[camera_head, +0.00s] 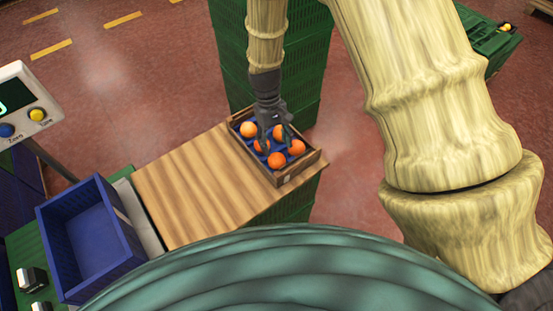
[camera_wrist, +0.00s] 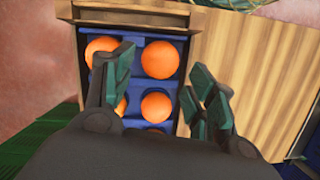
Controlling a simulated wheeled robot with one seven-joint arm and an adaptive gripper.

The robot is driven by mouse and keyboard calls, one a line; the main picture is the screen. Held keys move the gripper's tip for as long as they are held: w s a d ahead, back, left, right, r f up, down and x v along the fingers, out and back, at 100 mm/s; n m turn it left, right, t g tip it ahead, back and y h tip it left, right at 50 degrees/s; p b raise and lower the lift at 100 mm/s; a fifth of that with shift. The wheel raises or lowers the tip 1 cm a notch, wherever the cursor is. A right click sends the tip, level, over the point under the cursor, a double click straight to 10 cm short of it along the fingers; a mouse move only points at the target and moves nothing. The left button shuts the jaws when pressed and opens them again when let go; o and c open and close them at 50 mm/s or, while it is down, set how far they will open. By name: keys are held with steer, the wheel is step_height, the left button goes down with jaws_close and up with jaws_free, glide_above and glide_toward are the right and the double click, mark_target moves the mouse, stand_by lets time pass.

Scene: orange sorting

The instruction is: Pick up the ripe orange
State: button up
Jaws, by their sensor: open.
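Several oranges sit in blue compartments inside a wooden crate (camera_head: 297,176) on a wooden table. A deeper-coloured orange (camera_head: 276,160) lies near the crate's front, and a paler one (camera_head: 248,129) lies at its left. I cannot tell which one is meant as ripe. My gripper (camera_head: 277,142) points down over the crate, open and empty. In the wrist view, my gripper (camera_wrist: 160,72) has its fingers apart. An orange at upper right (camera_wrist: 160,59) and one below it (camera_wrist: 156,107) show between them. The left finger partly hides the oranges at left.
The wooden table top (camera_head: 195,185) left of the crate is clear. A blue bin (camera_head: 85,240) stands at the left, below a scale display (camera_head: 22,108). Green stacked crates (camera_head: 310,75) rise just behind the wooden crate.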

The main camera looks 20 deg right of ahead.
mark_target(277, 155)
steer(key=shift+p+x, duration=0.45)
steer(key=shift+x, duration=2.45)
steer(key=shift+w+a, duration=0.1)
steer(key=shift+w, duration=0.05)
steer(key=c, duration=0.7)
